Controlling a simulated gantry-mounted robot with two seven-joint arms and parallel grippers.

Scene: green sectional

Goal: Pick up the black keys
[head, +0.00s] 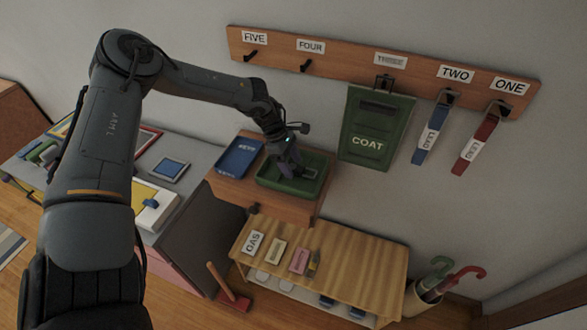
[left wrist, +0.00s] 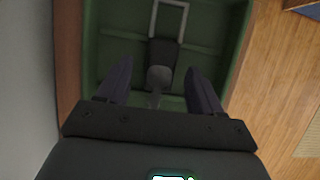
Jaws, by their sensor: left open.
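The black keys (left wrist: 163,52) lie in the green tray (left wrist: 242,50), with a pale grey loop at the far end and a grey rounded piece at the near end. My left gripper (left wrist: 160,82) is open, with one finger on each side of the near end of the keys. I cannot tell whether the fingers touch them. In the head view my left gripper (head: 286,170) reaches down into the green tray (head: 322,180) and hides part of its inside. My right gripper is not in view.
The tray stands on a small wooden cabinet (head: 245,200) beside a blue tray (head: 238,158). A wall rack (head: 350,62) with a green coat board (head: 375,130) and two hanging leashes is behind. A wooden bench (head: 350,262) stands in front.

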